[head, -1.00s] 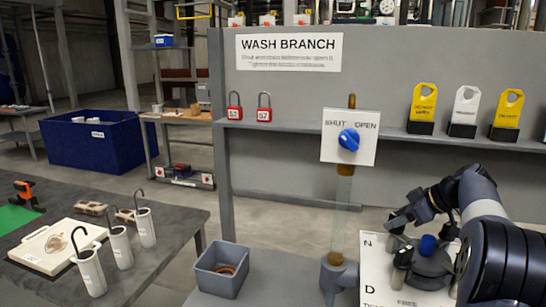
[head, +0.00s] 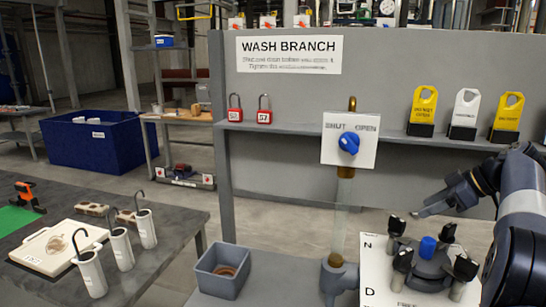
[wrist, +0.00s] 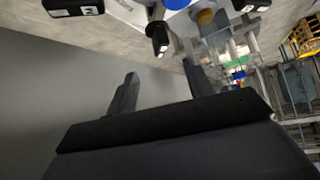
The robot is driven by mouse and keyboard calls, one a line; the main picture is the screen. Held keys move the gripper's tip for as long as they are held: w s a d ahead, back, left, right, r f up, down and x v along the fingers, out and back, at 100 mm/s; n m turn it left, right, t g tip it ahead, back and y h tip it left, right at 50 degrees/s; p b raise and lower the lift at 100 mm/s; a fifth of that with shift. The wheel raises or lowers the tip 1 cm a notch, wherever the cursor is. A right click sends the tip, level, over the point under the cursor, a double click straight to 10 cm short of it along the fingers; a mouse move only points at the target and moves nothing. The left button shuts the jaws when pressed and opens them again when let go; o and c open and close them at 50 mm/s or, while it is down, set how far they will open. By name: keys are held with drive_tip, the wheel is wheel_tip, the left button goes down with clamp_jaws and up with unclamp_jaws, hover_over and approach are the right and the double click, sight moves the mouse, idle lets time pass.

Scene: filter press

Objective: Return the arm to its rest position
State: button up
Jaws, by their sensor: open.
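My gripper (head: 432,203) is at the right in the head view, raised above a dark fixture with a blue centre knob (head: 428,247) and several black-topped posts. It points left and holds nothing. In the wrist view my gripper's two dark fingers (wrist: 158,92) stand apart with nothing between them. My arm comes in from the right edge of the head view. The fixture sits on a white lettered plate (head: 375,272), and my gripper is apart from it.
A grey panel with a WASH BRANCH sign (head: 289,54) stands behind. A blue valve knob (head: 348,142) is on a vertical pipe left of my gripper. Padlocks (head: 264,112) and tags (head: 467,108) line the shelf. A grey bin (head: 219,272) stands left of the pipe.

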sight(398, 220)
drive_tip(key=x, duration=1)
drive_tip(key=shift+w+a+f, duration=0.1)
drive_tip(key=shift+a+f, duration=0.05)
drive_tip(key=shift+a, duration=0.15)
drive_tip(key=shift+d+m+b, duration=0.15)
drive_tip(key=shift+m+b, duration=0.25)
drive_tip(key=shift+b, duration=0.3)
drive_tip(key=shift+m+t+h+b, duration=0.3)
drive_tip(key=shift+m+t+h, duration=0.1)
drive_tip(key=shift+m+t, duration=0.1)
drive_tip(key=m+h, duration=0.1)
drive_tip(key=m, duration=0.1)
drive_tip(key=m+t+h, duration=0.1)
drive_tip(key=shift+r+m+t+h, duration=0.25)
drive_tip(key=shift+m+t+h, duration=0.05)
drive_tip(key=shift+m, duration=0.1)
drive_tip(key=m+h+p, duration=0.3)
drive_tip(key=m, duration=0.1)
drive_tip(key=shift+r+t, duration=0.2)
drive_tip(key=shift+t, duration=0.2)
drive_tip(key=m+h+p, duration=0.2)
drive_tip(key=p, duration=0.1)
drive_tip(key=shift+f+m+p, duration=0.15)
drive_tip(key=shift+m+p, duration=0.15)
drive_tip(key=shift+f+m+g+h, duration=0.2)
drive_tip(key=shift+m+g+h, duration=0.2)
drive_tip(key=shift+m+h, duration=1)
drive_tip(key=shift+m+g+h+b, duration=0.4)
drive_tip(key=shift+m+b, duration=0.7)
